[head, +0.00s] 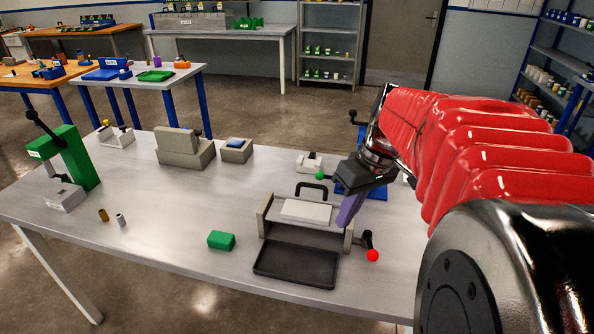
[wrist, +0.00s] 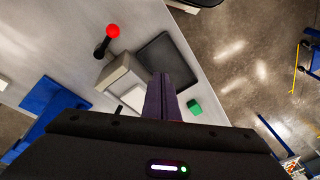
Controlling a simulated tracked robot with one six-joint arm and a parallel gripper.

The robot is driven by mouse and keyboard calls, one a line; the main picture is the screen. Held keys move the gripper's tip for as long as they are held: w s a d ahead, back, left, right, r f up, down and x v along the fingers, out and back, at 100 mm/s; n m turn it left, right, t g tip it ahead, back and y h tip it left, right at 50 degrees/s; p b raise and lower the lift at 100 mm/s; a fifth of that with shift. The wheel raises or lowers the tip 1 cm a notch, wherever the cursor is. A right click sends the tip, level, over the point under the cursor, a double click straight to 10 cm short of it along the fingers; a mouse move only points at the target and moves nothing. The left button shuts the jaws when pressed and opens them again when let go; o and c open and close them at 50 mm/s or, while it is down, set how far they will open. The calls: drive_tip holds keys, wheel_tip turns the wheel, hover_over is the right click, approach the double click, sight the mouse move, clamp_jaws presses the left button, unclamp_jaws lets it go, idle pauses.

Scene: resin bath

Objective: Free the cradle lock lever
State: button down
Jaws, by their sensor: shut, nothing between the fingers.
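The grey cradle (head: 350,238) stands on the workbench, with a white block (head: 306,211) and a black arched handle between its side walls. A lock lever with a red ball (head: 372,255) and black arm sits on the cradle's right outer side. In the wrist view the red ball (wrist: 113,31) and its black arm show at upper left, beside the cradle (wrist: 125,76). My gripper (head: 344,224) has purple fingers, shut and empty, pointing down close to the cradle's right wall. In the wrist view the fingers (wrist: 163,76) are together, apart from the lever. Whether they touch the cradle cannot be told.
A black tray (head: 297,265) lies in front of the cradle, with a green block (head: 221,240) to its left. A white fixture with a green ball (head: 320,176) stands behind. Grey blocks (head: 185,150) and a green press (head: 77,155) stand further left. The front left bench is mostly clear.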

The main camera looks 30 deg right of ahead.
drive_tip(key=y, duration=0.2)
hover_over(370, 246)
drive_tip(key=s+d, duration=0.2)
drive_tip(key=d, duration=0.1)
wheel_tip(370, 246, down, 2)
drive_tip(key=s+d+f+n+t+y, duration=0.1)
drive_tip(key=s+d+f, duration=0.2)
drive_tip(key=d, duration=0.6)
drive_tip(key=shift+t+y, duration=0.3)
drive_tip(key=shift+y, duration=0.1)
drive_tip(key=x, duration=0.9)
drive_tip(key=shift+a+f, duration=0.15)
drive_tip(key=shift+f, duration=0.05)
drive_tip(key=a, duration=0.1)
drive_tip(key=a+f, duration=0.1)
drive_tip(key=shift+s+a, duration=0.1)
drive_tip(key=shift+a, duration=0.25)
drive_tip(key=shift+s+a+f, duration=0.1)
drive_tip(key=shift+a+f, duration=0.05)
drive_tip(key=shift+a, duration=0.55)
